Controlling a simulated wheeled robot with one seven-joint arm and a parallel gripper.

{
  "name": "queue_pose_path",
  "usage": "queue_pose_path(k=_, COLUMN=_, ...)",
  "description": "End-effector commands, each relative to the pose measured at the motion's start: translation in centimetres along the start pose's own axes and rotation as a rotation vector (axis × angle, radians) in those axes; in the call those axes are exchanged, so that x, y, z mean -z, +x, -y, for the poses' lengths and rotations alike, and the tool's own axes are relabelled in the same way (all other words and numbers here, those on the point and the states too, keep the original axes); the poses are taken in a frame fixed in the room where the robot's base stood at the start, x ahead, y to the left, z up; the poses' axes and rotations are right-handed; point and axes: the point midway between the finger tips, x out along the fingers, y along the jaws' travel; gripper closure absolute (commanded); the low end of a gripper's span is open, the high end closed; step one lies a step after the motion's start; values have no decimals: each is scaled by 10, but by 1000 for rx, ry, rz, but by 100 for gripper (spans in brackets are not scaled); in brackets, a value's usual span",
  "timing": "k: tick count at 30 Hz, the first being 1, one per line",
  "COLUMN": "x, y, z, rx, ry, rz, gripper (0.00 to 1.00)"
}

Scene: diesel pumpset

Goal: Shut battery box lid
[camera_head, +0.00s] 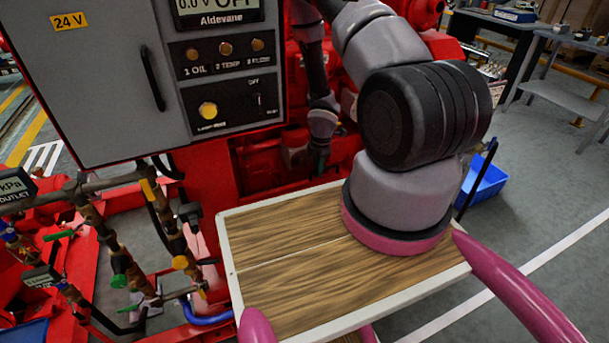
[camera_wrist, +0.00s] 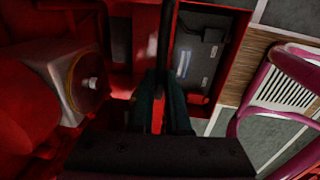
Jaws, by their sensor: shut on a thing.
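The battery box (camera_wrist: 222,22) is a red open-topped box right of centre in the wrist view. A dark battery (camera_wrist: 197,62) with a pale label lies inside it. A dark, narrow edge (camera_wrist: 167,30), seen almost end-on along the box's left side, appears to be the raised lid. My gripper (camera_wrist: 160,82) is shut on this edge, with one dark finger on either side. In the head view my gripper (camera_head: 321,158) is low against the red machinery, beyond my wooden deck. The box and lid cannot be made out clearly there.
A grey control cabinet (camera_head: 105,75) stands left of my arm, with valve pipes (camera_head: 120,262) below it. A metal block (camera_wrist: 68,78) is left of my gripper in the wrist view. A blue bin (camera_head: 487,186) lies on the floor at right. Open floor (camera_head: 545,185) lies beyond.

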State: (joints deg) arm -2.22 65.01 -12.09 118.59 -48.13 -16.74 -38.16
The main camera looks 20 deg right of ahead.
Motion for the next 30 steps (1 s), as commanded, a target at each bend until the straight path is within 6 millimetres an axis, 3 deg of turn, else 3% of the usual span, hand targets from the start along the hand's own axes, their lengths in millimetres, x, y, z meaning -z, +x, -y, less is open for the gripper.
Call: queue_pose_path(k=30, x=-1, y=2, z=27, rx=7, ry=-2, rz=7, gripper=100)
